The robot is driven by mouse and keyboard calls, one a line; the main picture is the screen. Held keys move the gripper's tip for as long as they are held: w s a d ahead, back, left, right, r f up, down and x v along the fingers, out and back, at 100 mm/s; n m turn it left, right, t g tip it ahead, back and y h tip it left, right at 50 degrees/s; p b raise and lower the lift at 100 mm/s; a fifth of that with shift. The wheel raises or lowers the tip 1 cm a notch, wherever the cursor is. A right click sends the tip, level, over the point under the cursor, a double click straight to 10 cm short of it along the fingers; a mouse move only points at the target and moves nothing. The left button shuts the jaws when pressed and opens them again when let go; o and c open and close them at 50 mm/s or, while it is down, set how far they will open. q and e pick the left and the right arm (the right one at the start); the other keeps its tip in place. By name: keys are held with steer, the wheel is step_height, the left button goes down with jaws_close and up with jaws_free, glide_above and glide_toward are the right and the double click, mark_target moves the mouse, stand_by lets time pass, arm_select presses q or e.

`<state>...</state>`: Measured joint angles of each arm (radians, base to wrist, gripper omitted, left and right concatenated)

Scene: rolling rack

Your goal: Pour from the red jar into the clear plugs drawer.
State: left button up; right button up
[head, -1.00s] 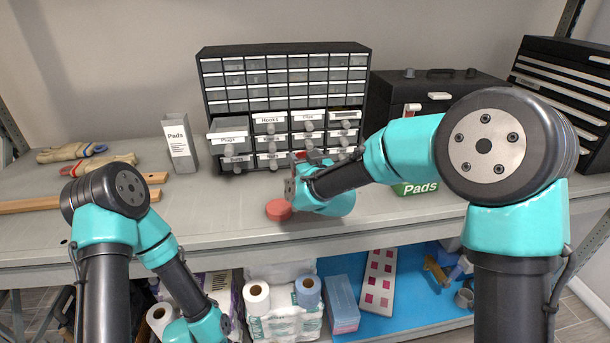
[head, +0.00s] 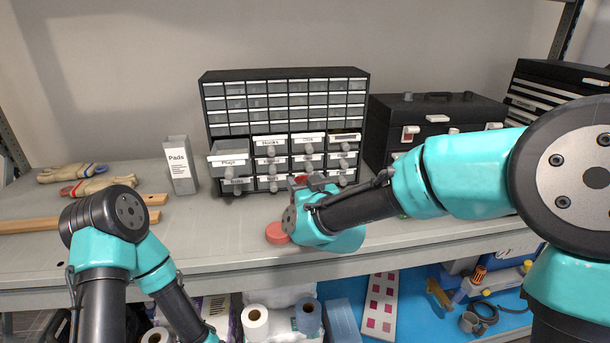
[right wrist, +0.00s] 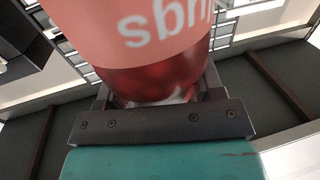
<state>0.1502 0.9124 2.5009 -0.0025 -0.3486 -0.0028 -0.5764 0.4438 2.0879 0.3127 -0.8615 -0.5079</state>
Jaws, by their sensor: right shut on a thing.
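The red jar (right wrist: 165,75) is between the fingers of my right gripper (head: 312,182), which is shut on it. In the right wrist view the jar fills the top middle, with a pale label whose lettering appears upside down. In the head view only a small red part shows beside the gripper; my wrist hides most of it. The clear plugs drawer (head: 229,160), labelled "Plugs", is pulled out at the left of the cabinet. The gripper is to the right of it and lower in the picture. My left gripper is out of view.
The drawer cabinet (head: 285,77) stands behind. A grey "Pads" holder (head: 180,166) is to the left of the drawer, with gloves (head: 100,184) farther left. A black case (head: 440,112) stands to the right.

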steer(key=s, duration=0.8)
steer(key=shift+r, duration=0.4)
steer(key=o, duration=1)
steer(key=shift+c, duration=0.2)
steer(key=c, duration=0.7)
steer(key=shift+w, duration=0.1)
